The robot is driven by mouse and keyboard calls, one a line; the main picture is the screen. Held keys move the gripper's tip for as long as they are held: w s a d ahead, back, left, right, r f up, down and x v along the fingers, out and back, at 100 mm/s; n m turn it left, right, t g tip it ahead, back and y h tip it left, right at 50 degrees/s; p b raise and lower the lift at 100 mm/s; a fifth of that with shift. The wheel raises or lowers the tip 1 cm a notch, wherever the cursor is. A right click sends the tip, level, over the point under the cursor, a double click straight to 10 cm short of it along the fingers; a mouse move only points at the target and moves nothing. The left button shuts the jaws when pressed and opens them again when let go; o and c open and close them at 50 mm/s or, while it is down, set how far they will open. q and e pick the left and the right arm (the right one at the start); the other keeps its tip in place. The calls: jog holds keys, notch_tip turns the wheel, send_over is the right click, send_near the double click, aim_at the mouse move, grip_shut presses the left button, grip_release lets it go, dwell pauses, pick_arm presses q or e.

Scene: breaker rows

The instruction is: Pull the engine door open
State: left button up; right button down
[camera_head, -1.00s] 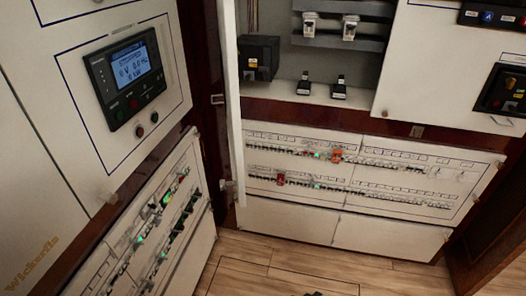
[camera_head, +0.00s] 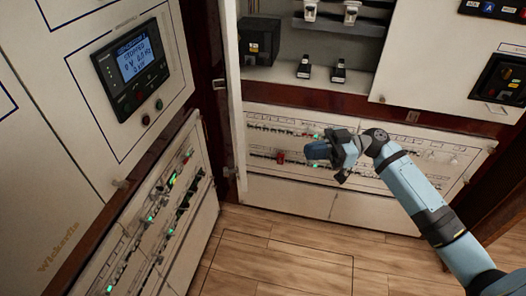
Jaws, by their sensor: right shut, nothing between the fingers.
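A white cabinet door (camera_head: 232,95) stands swung out, seen nearly edge-on, left of an open compartment (camera_head: 290,85) in the back wall; I cannot tell if this is the engine door. My right gripper (camera_head: 312,151) is shut and empty. It is held in front of the lower breaker panel (camera_head: 264,138), right of the door's edge and apart from it. It points left and hides part of the breaker rows. My left gripper is not in view.
A control panel with a lit screen (camera_head: 138,62) is on the left cabinet, above another breaker panel (camera_head: 165,205). A cabinet with a black switch (camera_head: 500,82) is at the upper right. The wooden floor (camera_head: 290,262) is clear.

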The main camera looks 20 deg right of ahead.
jog(key=w+a+p, duration=0.2)
jog(key=a+p, duration=0.2)
jog(key=a, duration=0.9)
jog(key=shift+w+a, duration=0.25)
jog(key=shift+a, duration=0.1)
